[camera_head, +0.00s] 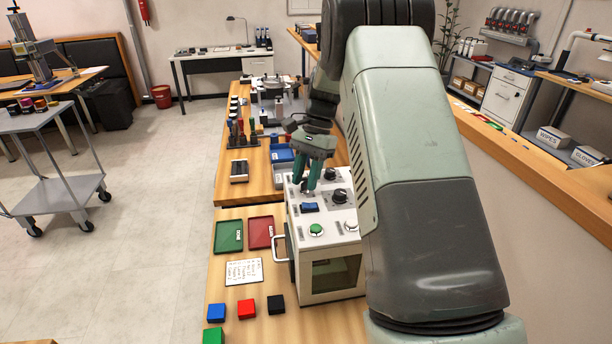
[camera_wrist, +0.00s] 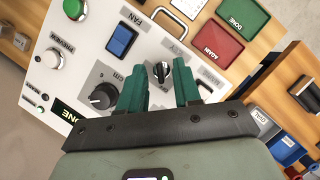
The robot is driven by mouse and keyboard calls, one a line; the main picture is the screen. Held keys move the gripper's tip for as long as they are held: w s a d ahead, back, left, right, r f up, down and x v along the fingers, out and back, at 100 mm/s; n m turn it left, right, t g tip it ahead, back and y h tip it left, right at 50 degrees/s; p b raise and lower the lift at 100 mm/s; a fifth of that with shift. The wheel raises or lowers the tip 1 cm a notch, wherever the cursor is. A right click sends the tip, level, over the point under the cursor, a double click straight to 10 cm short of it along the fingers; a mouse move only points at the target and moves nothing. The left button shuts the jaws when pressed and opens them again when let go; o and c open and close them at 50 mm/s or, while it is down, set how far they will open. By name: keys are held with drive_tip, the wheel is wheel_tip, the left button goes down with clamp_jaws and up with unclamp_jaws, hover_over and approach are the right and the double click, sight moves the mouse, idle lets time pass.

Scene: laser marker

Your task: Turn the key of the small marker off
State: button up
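The small marker (camera_head: 332,278) is a white box with a window, on the wooden bench in the head view. Its top panel (camera_wrist: 80,58) fills much of the wrist view. The key switch (camera_wrist: 158,73), black on a silvery round base, sits on that panel with a partly covered label beside it. My gripper (camera_wrist: 160,86) is open, with one green finger on each side of the key and visible gaps between. In the head view, my gripper (camera_head: 312,178) points down over the panel, and the key is hard to make out there.
Close to the key are a black dial (camera_wrist: 103,96) and a blue rocker switch (camera_wrist: 122,40) marked FAN. A green DONE tray (camera_head: 229,236) and a red AGAIN tray (camera_head: 260,232) lie left of the marker. Coloured blocks (camera_head: 246,308) lie in front.

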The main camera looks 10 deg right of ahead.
drive_tip(key=v, duration=1)
drive_tip(key=shift+r, duration=0.35)
drive_tip(key=shift+d+r, duration=0.1)
drive_tip(key=s+a+r+n+t+h, duration=0.2)
drive_tip(key=s+r+n+t, duration=0.2)
drive_tip(key=s+r, duration=1)
drive_tip(key=s+f+n+t, duration=0.1)
drive_tip(key=s+n+t, duration=0.1)
drive_tip(key=s, duration=0.8)
drive_tip(key=s+f+n+t+h, duration=0.1)
drive_tip(key=s+f+n+t, duration=0.1)
drive_tip(key=s, duration=0.9)
drive_tip(key=shift+a+n+t, duration=0.4)
drive_tip(key=shift+a+n, duration=0.1)
drive_tip(key=shift+n, duration=0.1)
drive_tip(key=shift+f, duration=0.15)
